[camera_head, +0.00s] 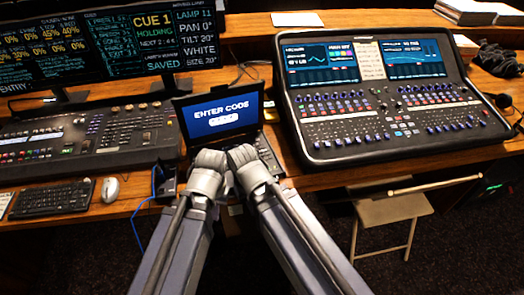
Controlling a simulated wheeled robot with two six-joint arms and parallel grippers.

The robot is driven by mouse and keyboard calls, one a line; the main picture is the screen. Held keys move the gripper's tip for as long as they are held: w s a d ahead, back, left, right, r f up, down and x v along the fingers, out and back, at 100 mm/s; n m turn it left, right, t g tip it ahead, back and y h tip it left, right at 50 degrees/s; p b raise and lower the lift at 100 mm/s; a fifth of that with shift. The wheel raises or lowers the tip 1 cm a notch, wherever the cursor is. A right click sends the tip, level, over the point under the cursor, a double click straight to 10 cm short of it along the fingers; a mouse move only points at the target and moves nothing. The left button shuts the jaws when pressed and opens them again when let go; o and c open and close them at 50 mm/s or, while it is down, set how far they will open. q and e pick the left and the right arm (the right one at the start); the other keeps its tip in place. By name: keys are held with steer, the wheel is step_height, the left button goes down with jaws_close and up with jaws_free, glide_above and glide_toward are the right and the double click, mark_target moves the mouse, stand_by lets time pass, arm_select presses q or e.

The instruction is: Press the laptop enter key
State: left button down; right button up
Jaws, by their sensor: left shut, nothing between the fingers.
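The small black laptop (190,133) stands open on the desk in the middle. Its blue screen reads "ENTER CODE" above a light entry bar. My two grey arms reach up from the bottom and end in front of the screen, over the keyboard area. My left gripper (214,160) is shut and empty. My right gripper (241,155) is close beside it on the right; its fingers are not clear. Most of the keyboard, including the enter key, is hidden behind them. I cannot tell whether either gripper touches a key.
A large mixing console (375,112) stands close on the laptop's right. A lighting desk (85,142) stands on its left, with monitors behind. A keyboard (52,198), a white mouse (110,189) and a blue cable (138,218) lie at front left. A folding stool (392,210) stands at right.

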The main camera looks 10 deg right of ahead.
jaws_close()
stand_by(1.1)
